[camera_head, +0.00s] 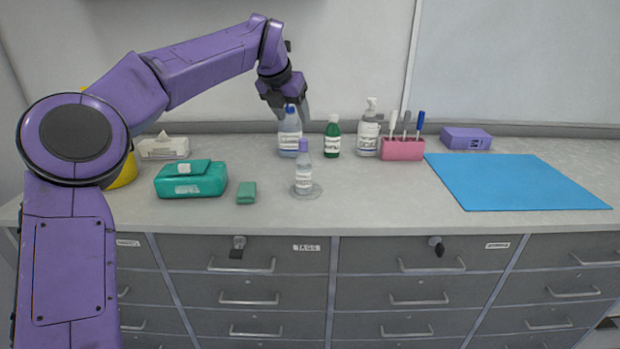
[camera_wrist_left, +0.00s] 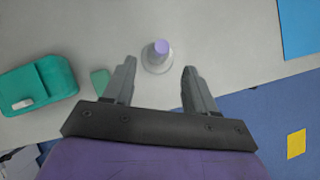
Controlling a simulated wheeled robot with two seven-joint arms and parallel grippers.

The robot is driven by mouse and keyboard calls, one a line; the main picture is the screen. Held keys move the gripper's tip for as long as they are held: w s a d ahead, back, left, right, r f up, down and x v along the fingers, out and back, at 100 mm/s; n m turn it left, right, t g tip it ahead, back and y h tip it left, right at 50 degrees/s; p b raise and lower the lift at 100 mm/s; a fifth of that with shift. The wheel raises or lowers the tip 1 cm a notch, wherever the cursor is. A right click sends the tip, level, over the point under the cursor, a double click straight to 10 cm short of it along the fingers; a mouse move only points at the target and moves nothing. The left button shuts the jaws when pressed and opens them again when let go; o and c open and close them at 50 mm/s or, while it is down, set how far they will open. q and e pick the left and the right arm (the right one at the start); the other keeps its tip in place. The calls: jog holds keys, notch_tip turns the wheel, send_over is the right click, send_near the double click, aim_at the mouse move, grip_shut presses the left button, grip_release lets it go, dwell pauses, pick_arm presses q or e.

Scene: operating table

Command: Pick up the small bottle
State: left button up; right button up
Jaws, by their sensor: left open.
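The small bottle (camera_head: 303,175) is clear with a white label and a purple cap, standing upright on a round clear base near the front of the counter. In the left wrist view its purple cap (camera_wrist_left: 160,48) shows from above, just beyond the fingertips and between their lines. My left gripper (camera_head: 288,106) hangs fingers-down above the counter, open and empty; in the head view it overlaps the top of a blue-capped bottle (camera_head: 290,138). Its two spread fingers show in the left wrist view (camera_wrist_left: 159,65), apart from the small bottle. My right gripper is not in view.
Behind stand a green bottle (camera_head: 333,138), a pump bottle (camera_head: 367,136) and a pink pen holder (camera_head: 403,150). A teal pouch (camera_head: 190,182) and small green block (camera_head: 246,193) lie left. A blue mat (camera_head: 515,182) and purple box (camera_head: 466,138) are right. Counter right of the bottle is clear.

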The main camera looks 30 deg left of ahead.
pick_arm(q)
send_over(303, 140)
jog(key=s, duration=0.2)
notch_tip(303, 140, down, 4)
jog(key=shift+s+f, duration=0.1)
jog(key=shift+s, duration=0.05)
jog(key=shift+w+a+f+p, duration=0.1)
jog(key=shift+w+f+p, duration=0.2)
jog(key=shift+f, duration=0.35)
jog(key=x, duration=0.2)
jog(key=p+x, duration=0.1)
jog(key=x, duration=0.2)
jog(key=shift+s+d+f, duration=0.1)
jog(key=shift+s+d, duration=0.1)
jog(key=shift+s, duration=0.15)
grip_shut()
